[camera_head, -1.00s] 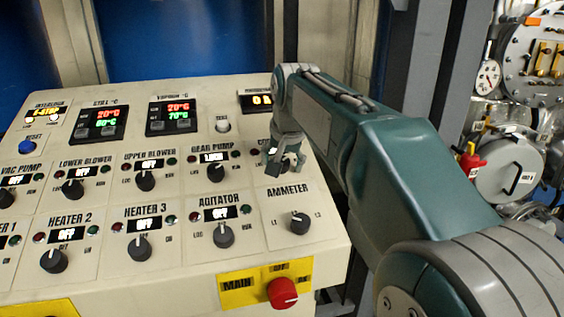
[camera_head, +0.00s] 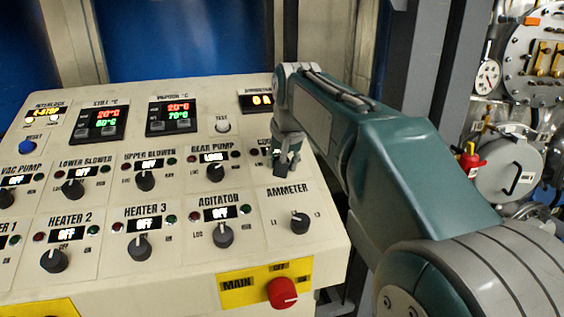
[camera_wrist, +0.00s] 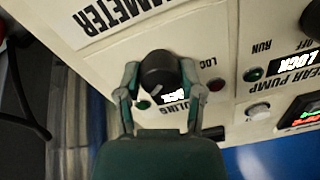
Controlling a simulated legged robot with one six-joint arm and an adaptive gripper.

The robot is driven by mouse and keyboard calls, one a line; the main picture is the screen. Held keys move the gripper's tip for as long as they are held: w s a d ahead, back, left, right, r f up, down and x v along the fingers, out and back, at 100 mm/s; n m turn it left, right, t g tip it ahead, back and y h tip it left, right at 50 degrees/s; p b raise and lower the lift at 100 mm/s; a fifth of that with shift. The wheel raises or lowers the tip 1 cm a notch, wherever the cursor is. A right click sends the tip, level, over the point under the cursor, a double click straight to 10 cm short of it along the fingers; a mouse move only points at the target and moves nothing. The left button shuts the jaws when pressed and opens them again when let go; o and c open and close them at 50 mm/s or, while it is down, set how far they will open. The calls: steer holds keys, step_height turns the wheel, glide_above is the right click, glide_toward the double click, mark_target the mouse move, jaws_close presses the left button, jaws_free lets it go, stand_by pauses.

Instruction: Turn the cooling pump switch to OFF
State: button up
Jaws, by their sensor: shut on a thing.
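The cooling pump switch (camera_wrist: 158,70) is a round black knob on the beige panel. In the wrist view, which is upside down, my gripper (camera_wrist: 159,80) has one finger on each side of the knob and is shut on it. A small lit display (camera_wrist: 173,97) beside the knob shows blurred white letters, and part of the COOLING label shows below it. In the head view my gripper (camera_head: 286,170) is at the panel's right side, above the ammeter knob, and hides most of the switch.
The ammeter knob (camera_head: 300,223) is just below my gripper. The gear pump knob (camera_head: 213,176) is to the left, with a lit display above it. The red main knob (camera_head: 283,292) sits on a yellow plate at the front. Free floor lies beyond the panel's right edge.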

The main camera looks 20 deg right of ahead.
steer(key=n, duration=0.5)
steer(key=shift+f, duration=0.15)
steer(key=n, duration=0.5)
steer(key=shift+y, duration=0.3)
steer(key=shift+n+g, duration=0.3)
steer(key=shift+n, duration=0.1)
steer(key=o, duration=1.2)
steer(key=shift+w, duration=0.1)
steer(key=shift+c, duration=0.2)
steer(key=v, duration=1.2)
steer(key=shift+a, duration=0.15)
